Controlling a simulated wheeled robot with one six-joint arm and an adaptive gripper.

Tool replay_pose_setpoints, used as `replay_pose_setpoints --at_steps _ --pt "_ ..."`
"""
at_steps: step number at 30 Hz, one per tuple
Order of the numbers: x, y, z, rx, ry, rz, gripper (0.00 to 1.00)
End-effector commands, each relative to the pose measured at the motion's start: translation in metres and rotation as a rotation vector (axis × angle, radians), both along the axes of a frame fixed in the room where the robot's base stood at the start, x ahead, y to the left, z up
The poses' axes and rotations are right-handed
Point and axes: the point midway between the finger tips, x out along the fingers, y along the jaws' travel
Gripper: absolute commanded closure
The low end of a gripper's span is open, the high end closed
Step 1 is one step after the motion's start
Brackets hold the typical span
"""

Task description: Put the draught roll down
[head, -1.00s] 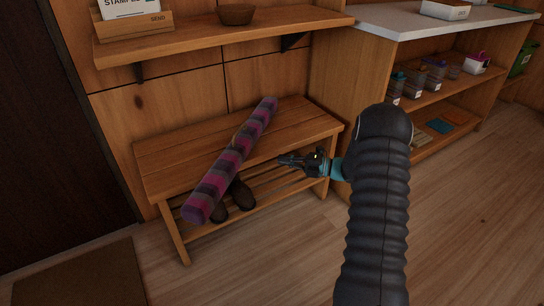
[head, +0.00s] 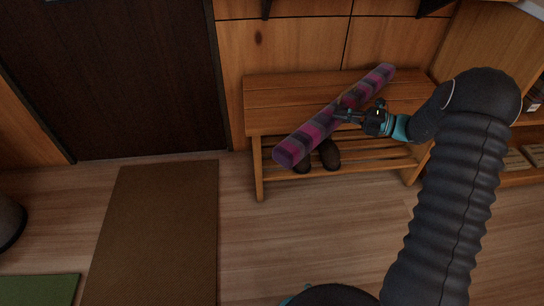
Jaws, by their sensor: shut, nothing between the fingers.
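The draught roll (head: 312,132) is a long purple, pink and grey checked roll. It lies diagonally across the slatted wooden bench (head: 275,95), its near left end sticking out past the front edge and its far end near the wall. My gripper (head: 340,115) is at the roll's right side, near its middle. It is shut and empty. Its fingertips overlap the roll in the picture; I cannot tell whether they touch it. A small part of the roll is hidden behind the fingers.
Dark shoes (head: 328,155) are on the bench's lower rack, under the roll's near end. A brown mat (head: 160,230) lies before the dark door (head: 110,75). A green mat (head: 40,290) is at lower left. Shelving (head: 520,175) stands at right. The floor before the bench is clear.

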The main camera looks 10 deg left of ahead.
Motion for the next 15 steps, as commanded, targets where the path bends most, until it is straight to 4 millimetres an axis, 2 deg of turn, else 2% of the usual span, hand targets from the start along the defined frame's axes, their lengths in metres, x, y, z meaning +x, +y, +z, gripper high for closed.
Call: replay_pose_setpoints --at_steps 1,6,8,12,15 --pt "-0.011 0.035 0.013 -0.018 -0.021 0.073 1.00" --pt "-0.061 0.129 0.039 -0.119 -0.101 0.317 1.00" --pt "-0.084 0.159 0.045 -0.165 -0.145 0.409 1.00" --pt "-0.144 0.216 0.054 -0.288 -0.289 0.638 1.00" --pt "-0.187 0.244 0.057 -0.383 -0.430 0.809 1.00"
